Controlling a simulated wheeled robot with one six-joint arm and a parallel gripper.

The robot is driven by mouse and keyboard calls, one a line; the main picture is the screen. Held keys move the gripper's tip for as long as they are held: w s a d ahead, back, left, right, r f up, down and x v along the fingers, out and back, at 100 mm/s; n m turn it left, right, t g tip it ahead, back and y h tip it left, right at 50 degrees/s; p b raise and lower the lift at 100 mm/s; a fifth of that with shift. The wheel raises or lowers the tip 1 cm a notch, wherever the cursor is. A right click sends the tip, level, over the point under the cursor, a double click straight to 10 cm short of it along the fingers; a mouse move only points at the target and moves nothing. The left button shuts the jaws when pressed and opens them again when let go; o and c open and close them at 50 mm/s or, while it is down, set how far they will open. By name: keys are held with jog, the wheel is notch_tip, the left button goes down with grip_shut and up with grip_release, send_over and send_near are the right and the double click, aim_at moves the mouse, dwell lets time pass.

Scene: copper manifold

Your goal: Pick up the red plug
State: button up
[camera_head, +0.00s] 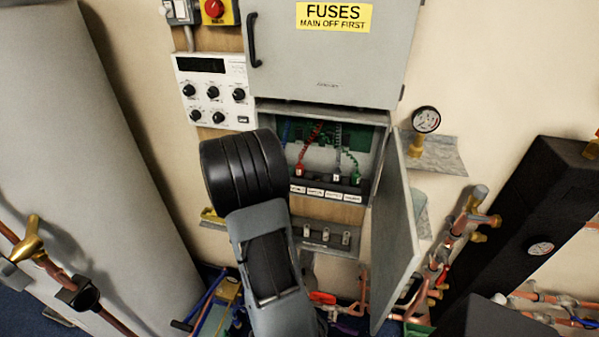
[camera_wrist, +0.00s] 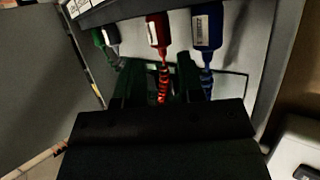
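The red plug (camera_wrist: 157,30) has a white label and a red coiled cable running from it between my gripper's fingers in the wrist view. In the head view the red plug (camera_head: 299,171) sits in the socket row of the open lower fuse box (camera_head: 262,106). My gripper (camera_wrist: 157,66) is open, with one dark finger on each side of the cable. The fingertips appear just short of the plug's body; I cannot tell whether they touch the cable. In the head view my gripper is hidden behind my arm.
A blue plug (camera_wrist: 207,28) is beside the red one, close to one finger. A white plug (camera_head: 337,176) and a green plug (camera_head: 356,178) share the row. The open box door (camera_head: 396,235) stands out at right. A shelf (camera_head: 318,239) lies below.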

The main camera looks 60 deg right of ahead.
aim_at(300, 172)
jog(key=shift+p+x, duration=0.3)
jog(key=shift+x, duration=2.25)
jog(key=shift+f, duration=0.15)
jog(key=c, duration=0.6)
jog(key=shift+o, duration=0.2)
